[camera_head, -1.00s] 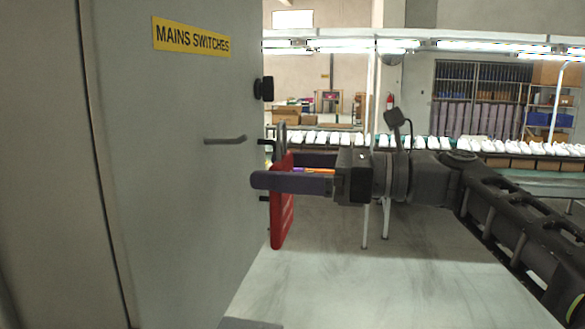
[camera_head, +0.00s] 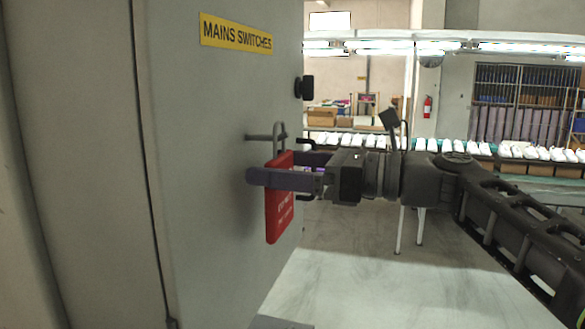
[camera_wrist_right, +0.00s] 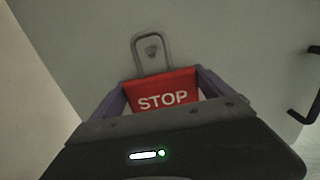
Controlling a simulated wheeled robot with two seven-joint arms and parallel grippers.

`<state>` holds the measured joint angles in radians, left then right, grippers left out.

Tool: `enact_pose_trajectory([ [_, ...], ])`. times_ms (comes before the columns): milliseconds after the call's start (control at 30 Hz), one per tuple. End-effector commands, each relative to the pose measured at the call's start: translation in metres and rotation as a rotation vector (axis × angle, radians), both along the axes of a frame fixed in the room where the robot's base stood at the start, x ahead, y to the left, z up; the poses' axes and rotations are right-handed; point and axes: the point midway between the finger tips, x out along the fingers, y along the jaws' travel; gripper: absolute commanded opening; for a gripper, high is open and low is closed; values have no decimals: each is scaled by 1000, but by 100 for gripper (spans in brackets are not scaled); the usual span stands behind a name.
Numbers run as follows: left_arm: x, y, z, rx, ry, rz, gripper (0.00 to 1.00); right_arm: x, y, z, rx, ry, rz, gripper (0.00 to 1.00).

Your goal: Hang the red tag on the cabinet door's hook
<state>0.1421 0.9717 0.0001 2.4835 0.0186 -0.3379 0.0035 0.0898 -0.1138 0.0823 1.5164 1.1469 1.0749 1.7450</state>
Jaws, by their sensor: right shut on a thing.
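The red tag (camera_head: 279,212) hangs upright between the purple fingers of my right gripper (camera_head: 275,168), which is shut on it. A grey wire loop (camera_head: 279,128) rises from the tag's top. The door's hook (camera_head: 258,137) is a short grey peg sticking out of the cabinet door (camera_head: 215,230). In the head view the loop overlaps the peg's free end. In the right wrist view the tag (camera_wrist_right: 163,97) reads STOP, and the hook's tip (camera_wrist_right: 152,50) shows inside the loop (camera_wrist_right: 135,55). How deep the peg reaches through is unclear. My left gripper is out of view.
A black knob (camera_head: 305,87) and a black handle (camera_head: 309,146) stick out near the door's right edge, the handle close behind my right gripper. A yellow MAINS SWITCHES label (camera_head: 236,33) is above. Shoe racks stand far back, with open floor before them.

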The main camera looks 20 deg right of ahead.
Motion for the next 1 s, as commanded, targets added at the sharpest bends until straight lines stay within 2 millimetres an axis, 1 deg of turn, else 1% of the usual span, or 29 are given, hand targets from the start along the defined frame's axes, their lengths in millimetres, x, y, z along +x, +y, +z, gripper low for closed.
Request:
enact_pose_trajectory([
  [133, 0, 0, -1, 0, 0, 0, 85, 5, 9, -1, 0, 0, 1, 48],
  [400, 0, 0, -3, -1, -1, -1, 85, 11, 17, -10, 1, 2, 0, 48],
  [1000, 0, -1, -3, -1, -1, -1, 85, 12, 19, -13, 0, 0, 0, 48],
])
